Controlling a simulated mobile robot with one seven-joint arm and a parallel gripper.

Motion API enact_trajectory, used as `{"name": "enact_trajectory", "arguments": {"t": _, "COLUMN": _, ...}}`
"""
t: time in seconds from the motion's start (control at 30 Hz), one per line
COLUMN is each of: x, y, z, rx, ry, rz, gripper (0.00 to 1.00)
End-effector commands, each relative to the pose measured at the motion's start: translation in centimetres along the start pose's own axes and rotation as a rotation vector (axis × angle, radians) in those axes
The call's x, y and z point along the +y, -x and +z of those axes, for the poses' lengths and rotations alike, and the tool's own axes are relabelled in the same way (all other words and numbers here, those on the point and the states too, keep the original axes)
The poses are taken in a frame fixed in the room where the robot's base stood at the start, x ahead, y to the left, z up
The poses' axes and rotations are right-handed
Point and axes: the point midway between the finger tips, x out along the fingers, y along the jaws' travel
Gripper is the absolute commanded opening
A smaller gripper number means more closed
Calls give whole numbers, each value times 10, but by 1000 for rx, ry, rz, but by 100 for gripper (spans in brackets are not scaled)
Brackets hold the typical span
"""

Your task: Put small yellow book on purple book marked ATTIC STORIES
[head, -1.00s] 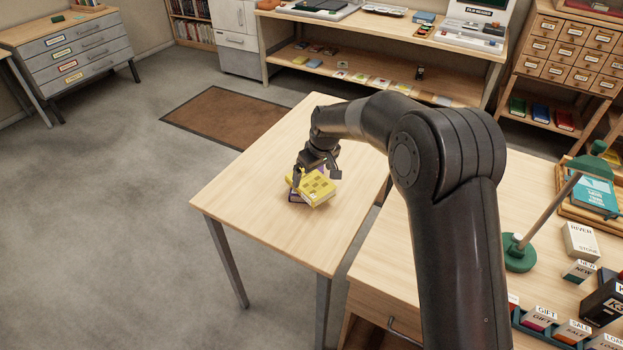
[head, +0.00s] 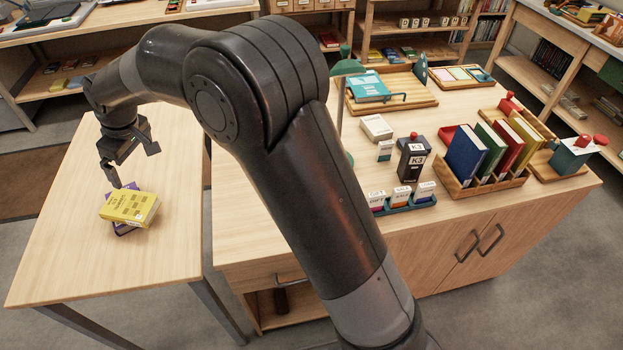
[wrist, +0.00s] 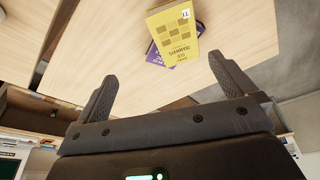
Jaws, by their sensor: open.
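The small yellow book (head: 131,208) lies on top of the purple book (head: 123,230) on the light wooden table at the left. The yellow book is turned at an angle to the purple one, so only purple edges and a corner show. In the wrist view, the yellow book (wrist: 173,36) covers most of the purple book (wrist: 153,57), whose lettering is only partly visible. My gripper (head: 114,184) is above and just behind the books in the head view. In the wrist view its fingers (wrist: 166,85) are wide apart with nothing between them, clear of both books.
The table (head: 62,255) is otherwise bare. To its right, a wooden desk (head: 240,230) holds a rack of books (head: 490,150), small boxes (head: 376,128), a green lamp and a tray (head: 420,95). Shelves stand behind.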

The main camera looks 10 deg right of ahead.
Motion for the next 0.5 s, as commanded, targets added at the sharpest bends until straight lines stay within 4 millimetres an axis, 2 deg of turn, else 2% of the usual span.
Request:
{"name": "enact_trajectory", "arguments": {"t": 0.03, "x": 12, "y": 24, "z": 16, "rx": 8, "ry": -38, "rz": 23, "gripper": 100}}
{"name": "enact_trajectory", "arguments": {"t": 0.2, "x": 41, "y": 87, "z": 76, "rx": 22, "ry": -174, "rz": 90, "gripper": 100}}
{"name": "enact_trajectory", "arguments": {"t": 0.37, "x": 55, "y": 139, "z": 139, "rx": 38, "ry": -306, "rz": 150, "gripper": 100}}
{"name": "enact_trajectory", "arguments": {"t": 0.5, "x": 57, "y": 176, "z": 197, "rx": 54, "ry": -425, "rz": 199, "gripper": 100}}
